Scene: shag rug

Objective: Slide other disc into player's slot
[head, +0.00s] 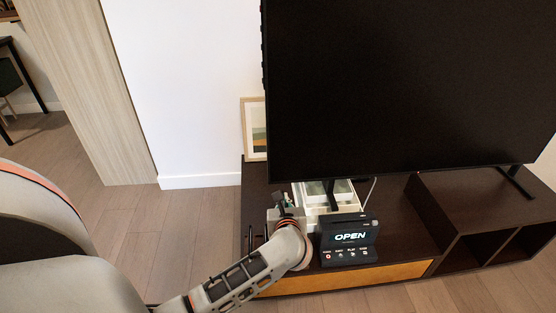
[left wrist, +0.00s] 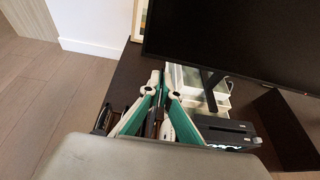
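The player (head: 348,243) is a small black box on the front of the TV stand, with a lit "OPEN" display and a row of small buttons below. In the left wrist view the player (left wrist: 226,131) is at the lower right, with a dark slot along its top. My left gripper (head: 284,203) is just left of the player, partly hidden by my own arm. In the left wrist view my left gripper (left wrist: 160,88) shows white and green fingers with tips close together; whether anything thin is between them is unclear. No disc can be made out. My right gripper is not in view.
A large black TV (head: 410,85) stands over the dark stand (head: 402,225). A white tray (head: 312,196) sits behind the player. Dark upright rack parts (head: 250,238) are at the stand's left end. A framed picture (head: 254,130) leans on the wall. Floor at left is clear.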

